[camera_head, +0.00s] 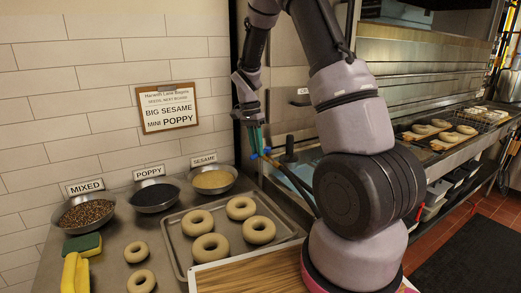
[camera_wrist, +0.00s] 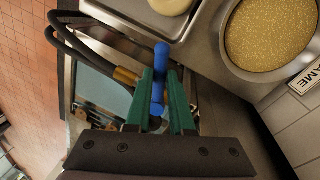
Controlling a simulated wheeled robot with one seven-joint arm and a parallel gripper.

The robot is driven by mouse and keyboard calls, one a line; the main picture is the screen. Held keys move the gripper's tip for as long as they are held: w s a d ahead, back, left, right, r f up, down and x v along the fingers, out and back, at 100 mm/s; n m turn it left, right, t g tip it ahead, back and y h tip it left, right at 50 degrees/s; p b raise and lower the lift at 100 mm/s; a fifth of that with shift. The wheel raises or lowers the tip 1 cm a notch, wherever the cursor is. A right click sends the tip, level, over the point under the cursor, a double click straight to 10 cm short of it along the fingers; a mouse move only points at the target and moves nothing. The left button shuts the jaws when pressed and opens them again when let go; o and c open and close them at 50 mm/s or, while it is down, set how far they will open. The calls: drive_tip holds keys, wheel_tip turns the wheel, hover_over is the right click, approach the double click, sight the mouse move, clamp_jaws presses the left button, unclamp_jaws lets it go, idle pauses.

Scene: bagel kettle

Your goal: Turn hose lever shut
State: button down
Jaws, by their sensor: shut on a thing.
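The blue hose lever (camera_wrist: 161,56) shows between the two green fingers of my gripper (camera_wrist: 160,88) in the wrist view. My gripper is shut on it, and the lever's rounded end sticks out past the fingertips. A brass fitting (camera_wrist: 126,76) on a black hose (camera_wrist: 72,47) lies just left of the lever. In the head view my gripper (camera_head: 254,138) points down behind the bagel tray, and a small bit of the blue lever (camera_head: 265,153) shows at its tips. The lever's pivot is hidden, so I cannot tell its exact setting.
A basin with bluish water (camera_wrist: 98,72) lies beside the hose. The sesame bowl (camera_head: 214,180) and a tray of bagels (camera_head: 180,252) are close on the left. The tiled wall with a sign (camera_head: 167,107) stands behind. A grill counter (camera_head: 455,150) is at the right.

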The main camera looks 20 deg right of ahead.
drive_tip(key=shift+w+a+m+y, duration=0.2)
drive_tip(key=shift+w+m, duration=0.3)
drive_tip(key=shift+m, duration=0.5)
drive_tip(key=shift+w+a+m+y, duration=0.15)
drive_tip(key=shift+w+m, duration=0.3)
drive_tip(key=shift+m, duration=0.55)
drive_tip(key=shift+d, duration=0.1)
drive_tip(key=c, duration=0.8)
unclamp_jaws()
drive_tip(key=shift+r, duration=0.1)
drive_tip(key=r, duration=0.3)
drive_tip(key=w+r, duration=0.1)
drive_tip(key=r, duration=0.3)
drive_tip(key=w+r, duration=0.1)
drive_tip(key=r, duration=0.2)
drive_tip(key=shift+a+r, duration=0.2)
drive_tip(key=shift+r, duration=0.05)
